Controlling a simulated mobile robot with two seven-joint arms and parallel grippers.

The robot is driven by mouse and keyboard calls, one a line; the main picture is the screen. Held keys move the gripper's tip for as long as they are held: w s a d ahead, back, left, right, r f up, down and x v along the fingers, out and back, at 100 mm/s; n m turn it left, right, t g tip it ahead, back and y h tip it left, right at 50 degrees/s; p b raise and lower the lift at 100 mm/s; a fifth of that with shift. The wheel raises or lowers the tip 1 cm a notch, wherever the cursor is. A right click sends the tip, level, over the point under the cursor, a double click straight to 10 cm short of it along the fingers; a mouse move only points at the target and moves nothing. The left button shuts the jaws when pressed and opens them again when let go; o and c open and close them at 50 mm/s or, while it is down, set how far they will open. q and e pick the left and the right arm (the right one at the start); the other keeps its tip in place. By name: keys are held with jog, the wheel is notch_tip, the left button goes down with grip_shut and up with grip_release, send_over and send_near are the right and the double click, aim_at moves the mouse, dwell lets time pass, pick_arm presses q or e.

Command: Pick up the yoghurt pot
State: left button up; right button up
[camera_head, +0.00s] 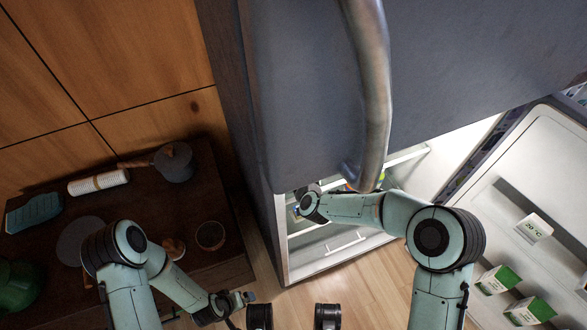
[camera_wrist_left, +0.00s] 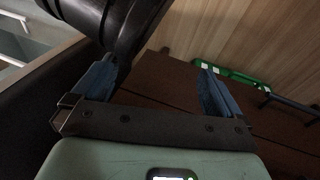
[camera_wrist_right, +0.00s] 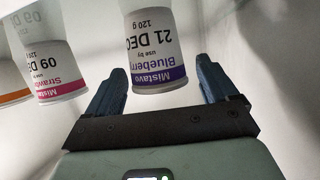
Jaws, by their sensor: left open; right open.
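A yoghurt pot (camera_wrist_right: 154,48) with a purple Blueberry label shows in the right wrist view. My right gripper (camera_wrist_right: 160,80) is open, with one finger on each side of the pot's lower end in the picture; I cannot tell whether they touch it. A pink-labelled Strawberry pot (camera_wrist_right: 52,62) stands to its left, and an orange-banded pot (camera_wrist_right: 12,88) is partly cut off at the left edge. In the head view my right arm reaches into the open fridge, hiding most of the pots. My left gripper (camera_head: 243,297) is open and empty, low beside the dark table.
The fridge door (camera_head: 540,175) stands open at right, with green-and-white cartons (camera_head: 497,280) and a thermometer (camera_head: 534,229) on it. The fridge wall (camera_wrist_right: 270,60) is close to my right gripper. The dark table (camera_head: 215,265) at left holds several items.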

jog(key=c, duration=1.1)
